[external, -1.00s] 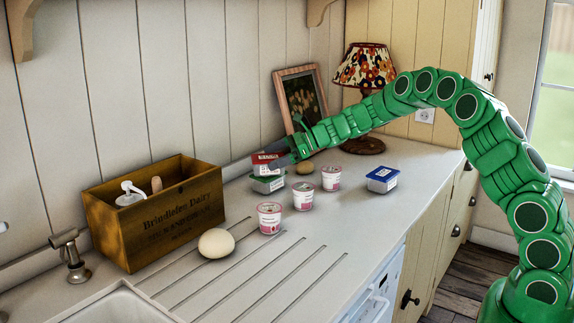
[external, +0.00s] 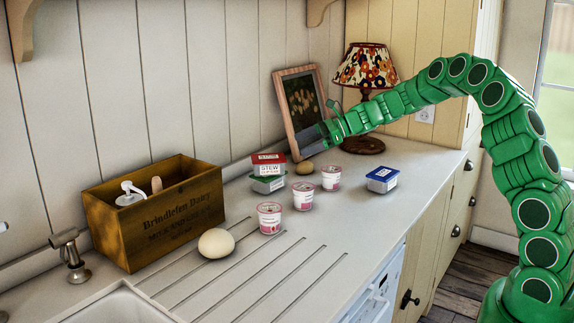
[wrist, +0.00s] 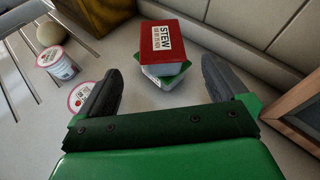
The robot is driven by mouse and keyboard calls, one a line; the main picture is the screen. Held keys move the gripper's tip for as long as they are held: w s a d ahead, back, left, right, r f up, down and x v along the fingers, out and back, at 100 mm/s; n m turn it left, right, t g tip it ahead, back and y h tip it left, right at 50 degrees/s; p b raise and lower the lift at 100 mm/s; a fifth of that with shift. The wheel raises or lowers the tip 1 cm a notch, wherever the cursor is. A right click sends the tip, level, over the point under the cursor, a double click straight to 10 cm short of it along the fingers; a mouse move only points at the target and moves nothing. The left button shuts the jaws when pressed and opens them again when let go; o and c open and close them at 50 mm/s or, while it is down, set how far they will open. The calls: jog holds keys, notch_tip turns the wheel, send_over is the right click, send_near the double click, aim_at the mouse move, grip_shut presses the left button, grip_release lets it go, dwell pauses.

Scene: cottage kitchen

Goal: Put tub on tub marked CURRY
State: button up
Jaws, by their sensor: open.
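A tub with a red lid and a STEW label (external: 269,164) sits on top of a tub with a green lid (external: 268,184) by the back wall. In the wrist view the red-lidded tub (wrist: 163,42) rests on the green-lidded tub (wrist: 166,77), slightly turned and offset from it. The green-lidded tub's label is too small to read. A blue-lidded tub (external: 382,179) stands apart to the right; its label is unreadable. My gripper (external: 327,128) is open and empty, above and to the right of the stack. Its fingers (wrist: 161,66) are clear of both tubs.
Several pink and white yogurt cups (external: 303,196) stand in front of the stack. A brown egg-like object (external: 304,168) lies beside it, and a pale egg (external: 216,243) lies on the grooved counter. A picture frame (external: 301,105) and lamp (external: 366,70) stand behind my gripper. A wooden crate (external: 158,205) is left.

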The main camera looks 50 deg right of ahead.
jog(key=s+a+r+n+g, duration=0.1)
jog(key=s+a+r+n, duration=0.15)
jog(key=a, duration=0.25)
jog(key=s+a+r+n+g+y, duration=0.1)
jog(key=s+a+n+g, duration=0.1)
jog(key=s+a, duration=0.25)
jog(key=s+a+r+n+g, duration=0.1)
jog(key=s+a+r+n, duration=0.15)
jog(key=a, duration=0.35)
jog(key=s+a+r+n+g+h, duration=0.15)
jog(key=s+a+n, duration=0.25)
jog(key=s, duration=0.4)
jog(key=s+a+n+g, duration=0.3)
jog(key=s+a+n, duration=0.15)
jog(key=s, duration=0.35)
jog(key=s+f+n+g+h, duration=0.2)
jog(key=s+n+h, duration=0.3)
jog(key=s, duration=1.1)
jog(key=s+d+f+n+g+h, duration=0.1)
jog(key=s+d+n, duration=0.4)
jog(key=s, duration=1.1)
jog(key=d+f+h, duration=0.1)
jog(key=d+h, duration=0.1)
jog(key=d, duration=0.1)
jog(key=shift+f+h, duration=0.2)
jog(key=shift+h, duration=0.15)
